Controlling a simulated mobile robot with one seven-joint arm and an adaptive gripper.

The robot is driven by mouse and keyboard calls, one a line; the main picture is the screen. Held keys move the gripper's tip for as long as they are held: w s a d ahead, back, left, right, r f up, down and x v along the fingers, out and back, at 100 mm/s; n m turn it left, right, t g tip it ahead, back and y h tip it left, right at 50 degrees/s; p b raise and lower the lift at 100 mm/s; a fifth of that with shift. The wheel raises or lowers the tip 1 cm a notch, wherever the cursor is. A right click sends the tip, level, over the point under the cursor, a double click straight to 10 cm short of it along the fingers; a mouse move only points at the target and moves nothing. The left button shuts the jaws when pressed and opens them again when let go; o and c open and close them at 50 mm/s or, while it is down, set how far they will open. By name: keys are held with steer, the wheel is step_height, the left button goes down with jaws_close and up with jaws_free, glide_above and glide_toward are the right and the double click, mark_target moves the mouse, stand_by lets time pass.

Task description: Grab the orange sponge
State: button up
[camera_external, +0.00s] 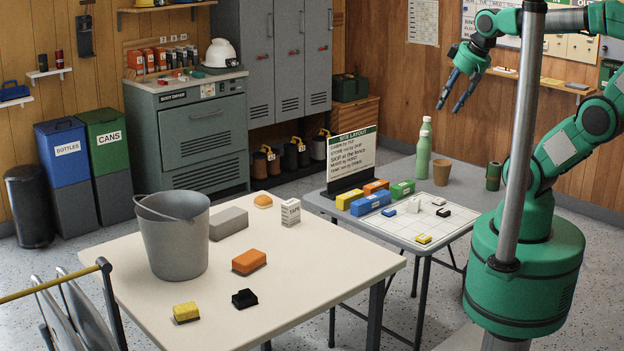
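The orange sponge (249,261) is a small block with a darker underside. It lies flat near the middle of the cream table (330,273), with clear tabletop around it. My gripper (450,108) is high at the upper right, well apart from the sponge. Its two blue-grey fingers are spread, with nothing between them.
A grey bucket (180,245), a grey block (229,223), a yellow sponge-like block (186,312), a black block (244,298), a tape box (291,212) and a tan lump (263,201) share the table. A grey table (470,180) with a green bottle (423,150) adjoins it.

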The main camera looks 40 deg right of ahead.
steer(key=o, duration=1.2)
